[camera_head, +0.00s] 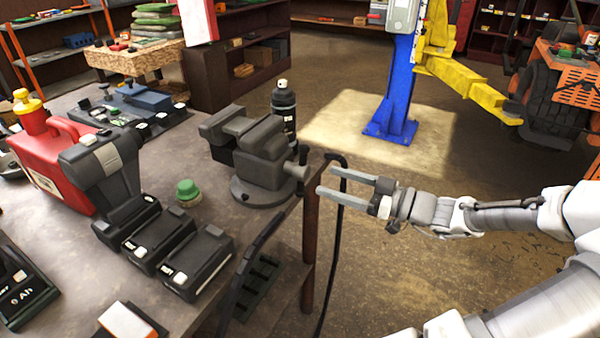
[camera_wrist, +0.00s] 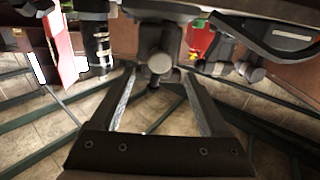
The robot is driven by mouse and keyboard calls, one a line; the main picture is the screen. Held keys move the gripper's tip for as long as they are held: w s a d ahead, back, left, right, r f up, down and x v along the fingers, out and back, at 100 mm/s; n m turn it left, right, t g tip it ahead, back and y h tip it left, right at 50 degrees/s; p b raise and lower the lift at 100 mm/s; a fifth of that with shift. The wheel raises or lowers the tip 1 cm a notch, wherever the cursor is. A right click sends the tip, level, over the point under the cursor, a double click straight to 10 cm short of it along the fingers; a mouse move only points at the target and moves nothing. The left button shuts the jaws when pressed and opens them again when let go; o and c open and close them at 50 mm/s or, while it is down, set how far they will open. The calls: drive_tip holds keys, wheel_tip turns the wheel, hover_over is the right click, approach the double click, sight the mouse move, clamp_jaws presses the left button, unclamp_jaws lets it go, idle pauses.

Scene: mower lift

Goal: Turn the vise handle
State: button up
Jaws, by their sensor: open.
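The dark grey vise (camera_head: 262,160) stands on a round base at the right edge of the workbench (camera_head: 75,235). Its handle (camera_head: 302,156) is on the side facing my gripper, past the bench edge. My gripper (camera_head: 325,181) is open and empty, to the right of the handle, with its fingers pointing at it. In the wrist view, the round end of the vise screw and handle (camera_wrist: 160,63) shows between and beyond the fingertips of my gripper (camera_wrist: 159,72). I cannot tell how far off it is or whether anything touches.
A dark bottle (camera_head: 284,115) stands behind the vise. Black battery packs (camera_head: 162,238), a green-capped item (camera_head: 188,192) and a red jug (camera_head: 55,160) are on the bench. A black cable (camera_head: 339,230) hangs beside the bench leg near my gripper. A blue lift post (camera_head: 395,90) stands beyond.

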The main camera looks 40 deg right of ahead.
sight(308, 173)
drive_tip(key=x, duration=0.8)
drive_tip(key=shift+w+a+f+b, duration=0.1)
drive_tip(key=shift+w+b, duration=0.15)
drive_tip(key=shift+b, duration=0.1)
clamp_jaws()
drive_tip(key=shift+m, duration=0.3)
